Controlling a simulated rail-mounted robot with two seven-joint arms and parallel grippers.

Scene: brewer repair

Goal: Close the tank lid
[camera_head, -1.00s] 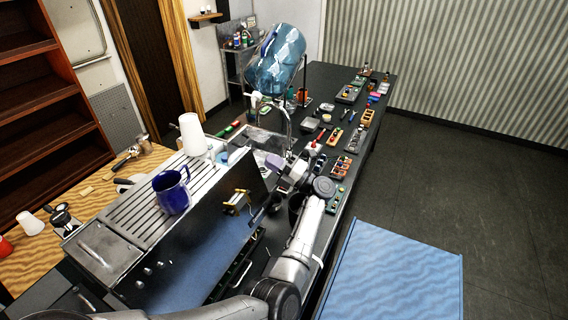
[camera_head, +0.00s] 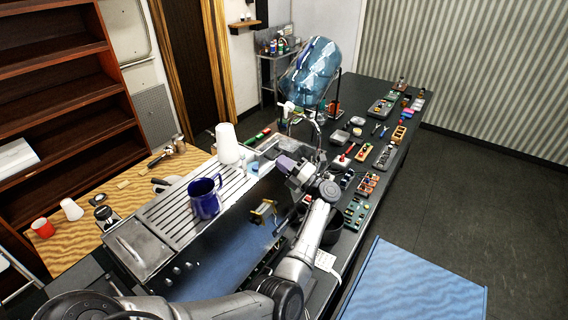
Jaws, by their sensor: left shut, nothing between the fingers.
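The brewer is a metal machine with a slatted top (camera_head: 183,213) and a blue front panel (camera_head: 225,262). A flat grey metal plate (camera_head: 139,246) lies at the left end of its top. I cannot tell for sure whether this plate is the tank lid. A dark blue mug (camera_head: 205,198) and a white cup (camera_head: 228,145) stand on the slats. My left gripper (camera_head: 286,163) is shut and empty above the machine's far right end. It is well apart from the plate, and the wrist hides part of the machine behind it. My right gripper is not in view.
A large blue water bottle (camera_head: 311,70) on a stand and a tap (camera_head: 312,122) are behind my left gripper. Several small part trays (camera_head: 367,184) cover the black bench to the right. A wooden counter (camera_head: 57,243) holds cups at left. A blue surface (camera_head: 410,285) lies at lower right.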

